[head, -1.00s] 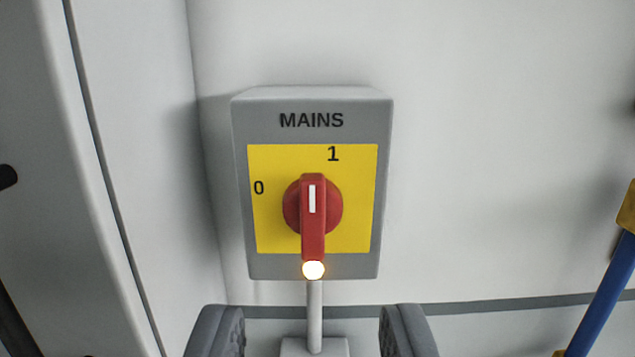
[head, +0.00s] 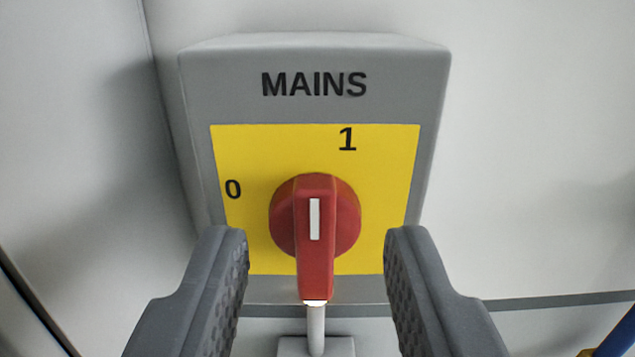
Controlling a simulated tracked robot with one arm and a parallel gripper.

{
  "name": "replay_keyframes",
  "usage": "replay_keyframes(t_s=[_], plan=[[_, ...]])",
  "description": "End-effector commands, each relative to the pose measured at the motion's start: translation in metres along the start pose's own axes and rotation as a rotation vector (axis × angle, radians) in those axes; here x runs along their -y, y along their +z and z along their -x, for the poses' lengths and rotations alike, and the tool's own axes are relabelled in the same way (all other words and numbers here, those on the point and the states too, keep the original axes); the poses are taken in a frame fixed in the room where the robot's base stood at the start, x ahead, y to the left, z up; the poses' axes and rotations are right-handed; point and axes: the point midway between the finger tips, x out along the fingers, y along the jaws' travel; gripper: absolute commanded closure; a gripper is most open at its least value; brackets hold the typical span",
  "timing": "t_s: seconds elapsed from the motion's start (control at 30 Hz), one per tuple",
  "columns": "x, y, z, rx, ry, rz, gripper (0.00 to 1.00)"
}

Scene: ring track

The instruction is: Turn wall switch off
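The wall switch is a grey box (head: 315,55) marked MAINS, with a yellow plate (head: 390,160) bearing 0 at the left and 1 at the top. Its red rotary handle (head: 315,255) stands upright, with its white mark (head: 314,218) pointing up toward the 1. My gripper (head: 316,245) is open and empty. One finger is on each side of the handle in the picture, with a gap on both sides. The lamp (head: 314,302) below the handle glows and is mostly hidden by it.
A grey conduit (head: 316,325) runs down from the box to a small grey fitting. A blue and yellow object (head: 612,340) shows at the lower right corner. A pale side wall (head: 70,130) stands at the left. The wall at the right is bare.

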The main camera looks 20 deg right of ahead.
Motion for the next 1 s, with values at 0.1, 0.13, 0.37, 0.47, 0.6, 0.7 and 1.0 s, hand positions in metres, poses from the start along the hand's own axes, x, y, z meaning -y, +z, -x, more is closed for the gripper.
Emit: replay_keyframes(t_s=[0.1,0.13,0.37,0.47,0.6,0.7,1.0], plan=[[0.002,-0.002,-0.008,0.002,-0.002,0.003,0.64],[0.001,-0.003,-0.009,0.000,0.000,0.002,0.64],[0.002,-0.004,-0.022,-0.003,0.001,0.004,0.64],[0.001,-0.002,-0.027,0.001,0.002,0.003,0.64],[0.001,0.000,-0.030,0.002,-0.001,0.001,0.64],[0.001,0.000,-0.032,0.000,-0.002,0.000,0.64],[0.001,0.000,-0.032,0.000,-0.002,-0.001,0.64]])
